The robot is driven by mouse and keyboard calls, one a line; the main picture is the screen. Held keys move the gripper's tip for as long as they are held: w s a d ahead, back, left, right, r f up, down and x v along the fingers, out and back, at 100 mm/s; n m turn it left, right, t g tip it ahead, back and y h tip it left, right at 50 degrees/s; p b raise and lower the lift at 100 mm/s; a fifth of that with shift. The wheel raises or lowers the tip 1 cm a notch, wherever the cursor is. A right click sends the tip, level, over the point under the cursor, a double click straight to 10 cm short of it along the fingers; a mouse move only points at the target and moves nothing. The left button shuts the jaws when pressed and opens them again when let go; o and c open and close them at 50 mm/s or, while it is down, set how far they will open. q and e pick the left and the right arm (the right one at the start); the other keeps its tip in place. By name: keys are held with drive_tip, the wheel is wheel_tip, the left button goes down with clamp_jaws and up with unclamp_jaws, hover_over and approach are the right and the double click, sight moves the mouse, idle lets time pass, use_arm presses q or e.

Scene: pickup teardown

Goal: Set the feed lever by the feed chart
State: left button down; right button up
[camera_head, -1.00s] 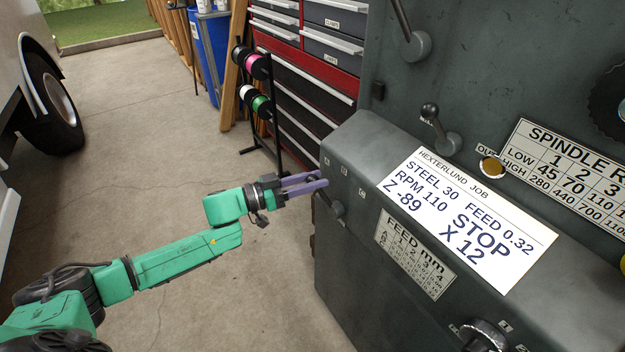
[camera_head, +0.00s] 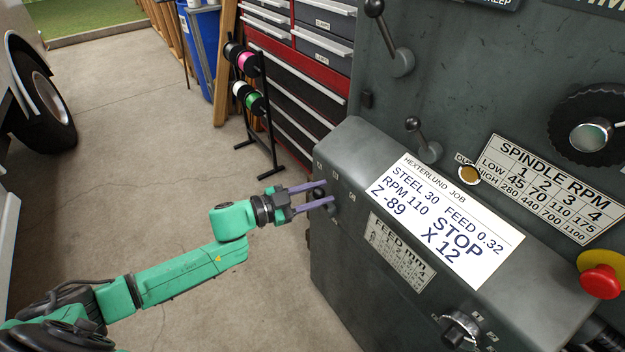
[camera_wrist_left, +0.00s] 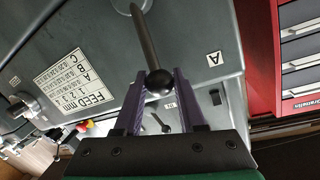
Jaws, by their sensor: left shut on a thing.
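The feed lever, a dark rod with a black ball knob, shows in the left wrist view (camera_wrist_left: 145,45) and at the left end of the grey machine housing in the head view (camera_head: 318,193). My left gripper (camera_head: 329,195) has its two purple fingers shut on the lever's knob, one on each side. The feed chart (camera_head: 400,252) is a small plate headed "FEED mm" on the front; its figures are too small to read here. The job card (camera_head: 447,220) reads STEEL 30, FEED 0.32, RPM 110, Z -89, STOP X 12. My right gripper is not in view.
Small position plates sit near the lever, one marked A (camera_wrist_left: 213,59). Another lever (camera_head: 423,142), a spindle chart (camera_head: 548,188), a knob (camera_head: 459,330) and a red button (camera_head: 602,279) are on the machine.

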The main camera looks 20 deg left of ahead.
use_arm(q)
drive_tip(key=shift+s+d+f+m+p, duration=0.1)
drive_tip(key=shift+s+d+m+p, duration=0.4)
drive_tip(key=shift+s+d+m, duration=0.55)
drive_tip(key=shift+s+d+f+m+y, duration=0.2)
drive_tip(key=shift+d+m+y, duration=0.1)
drive_tip(key=shift+m, duration=0.3)
drive_tip(key=shift+s+d+f+m+y, duration=0.2)
drive_tip(key=shift+d+m, duration=0.1)
drive_tip(key=shift+m, duration=0.25)
drive_tip(key=shift+s+d+f+m, duration=0.1)
drive_tip(key=shift+d+f+m, duration=0.1)
drive_tip(key=shift+f+m, duration=0.1)
drive_tip(key=c, duration=0.5)
unclamp_jaws()
drive_tip(key=shift+r, duration=0.1)
drive_tip(key=shift+a, duration=0.1)
